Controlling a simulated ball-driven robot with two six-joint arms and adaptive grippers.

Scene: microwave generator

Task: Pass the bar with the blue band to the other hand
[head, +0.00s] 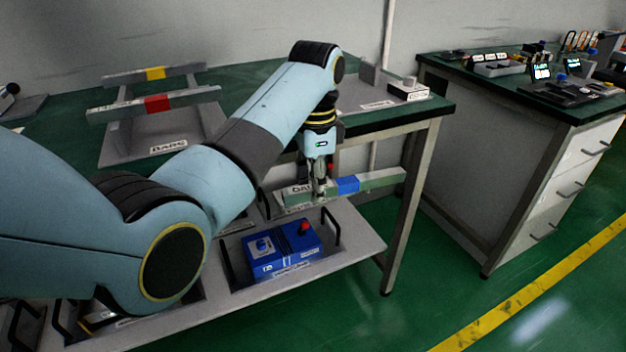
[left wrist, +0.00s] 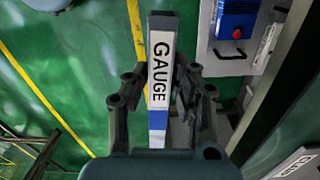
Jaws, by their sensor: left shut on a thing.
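The bar with the blue band (head: 380,179) is a long grey bar held out in front of the table edge, sticking out to the right. Its blue band (head: 347,184) lies just right of my left gripper (head: 320,190). My left gripper is shut on the bar, pointing down. In the left wrist view the bar (left wrist: 161,25) runs between the fingers, with a white GAUGE label (left wrist: 161,70) and the blue band (left wrist: 158,128) nearer the palm. My right gripper shows in neither view.
Two bars with a yellow band (head: 156,73) and a red band (head: 157,104) lie on a BARS rack (head: 115,148) on the green table. A drawer bench (head: 520,125) stands at right; floor between is clear.

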